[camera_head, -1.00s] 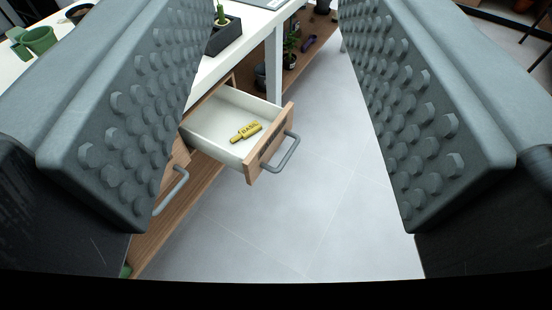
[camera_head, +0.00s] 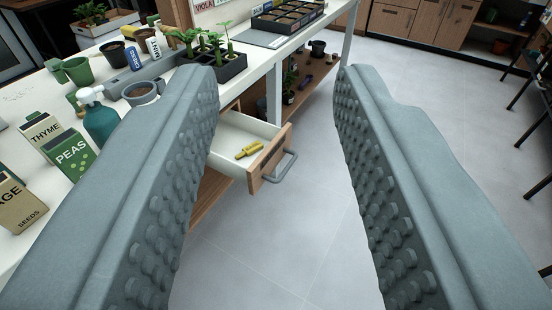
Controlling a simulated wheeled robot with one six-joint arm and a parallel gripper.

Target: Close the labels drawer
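The labels drawer (camera_head: 269,163) is pulled out from under the white-topped bench. It has a wooden front and a grey bar handle (camera_head: 283,169). A yellow label (camera_head: 249,149) lies inside on the white drawer floor. My gripper (camera_head: 278,85) is open and empty, its two studded grey fingers wide apart on either side of the picture. The drawer shows between the fingers, farther off and apart from them. The left finger hides part of the drawer's near side and the bench front below it.
On the bench (camera_head: 262,68) stand seed packets (camera_head: 70,154), a teal bottle (camera_head: 99,120), pots and a black seedling tray (camera_head: 215,66). The grey floor (camera_head: 300,215) right of the drawer is clear. Dark chairs (camera_head: 535,135) stand at the right edge; wooden cabinets line the back.

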